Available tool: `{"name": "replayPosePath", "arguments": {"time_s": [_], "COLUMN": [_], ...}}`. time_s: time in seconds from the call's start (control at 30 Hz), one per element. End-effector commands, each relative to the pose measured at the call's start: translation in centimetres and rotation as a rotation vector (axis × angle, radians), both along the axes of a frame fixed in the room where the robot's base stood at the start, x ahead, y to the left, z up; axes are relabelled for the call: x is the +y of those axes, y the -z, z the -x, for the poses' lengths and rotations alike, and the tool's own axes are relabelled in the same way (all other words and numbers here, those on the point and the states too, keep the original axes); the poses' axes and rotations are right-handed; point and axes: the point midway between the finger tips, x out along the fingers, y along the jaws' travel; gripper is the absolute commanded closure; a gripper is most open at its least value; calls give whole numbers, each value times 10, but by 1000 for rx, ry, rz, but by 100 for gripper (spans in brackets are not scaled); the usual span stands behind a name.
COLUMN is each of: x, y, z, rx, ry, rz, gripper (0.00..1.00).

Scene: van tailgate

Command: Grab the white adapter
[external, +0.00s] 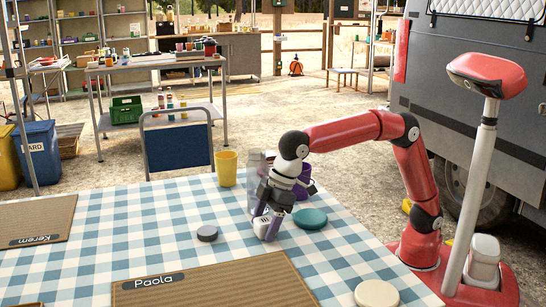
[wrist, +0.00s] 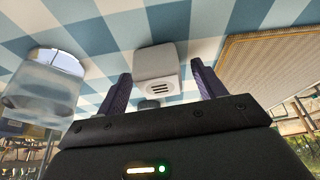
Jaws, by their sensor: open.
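The white adapter (wrist: 157,68) is a small rounded block with dark slots on its face. In the wrist view it lies on the checked tablecloth, between and just beyond my two fingertips. My gripper (wrist: 160,85) is open, with a purple finger on either side of the adapter; I cannot tell whether either finger touches it. In the external view my gripper (external: 267,226) reaches down to the table, and the adapter (external: 261,224) shows partly between the fingers.
A clear container (external: 254,180), a yellow cup (external: 227,168) and a purple cup (external: 304,184) stand behind my gripper.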

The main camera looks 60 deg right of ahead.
Motion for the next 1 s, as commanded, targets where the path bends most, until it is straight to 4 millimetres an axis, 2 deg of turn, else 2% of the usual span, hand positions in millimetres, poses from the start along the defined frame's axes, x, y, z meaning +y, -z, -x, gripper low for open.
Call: {"name": "replayPosePath", "arguments": {"time_s": [0.2,0.5,0.6,0.83,1.0], "x": [0,0,0,0,0], "y": [0,0,0,-3,-27], "z": [0,0,0,0,-1], "rx": [-1,-1,-1,-1,-3], "ry": [0,0,0,0,1], "rz": [-1,-1,-1,-2,-4], "gripper": [31,70,80,80,81]}}
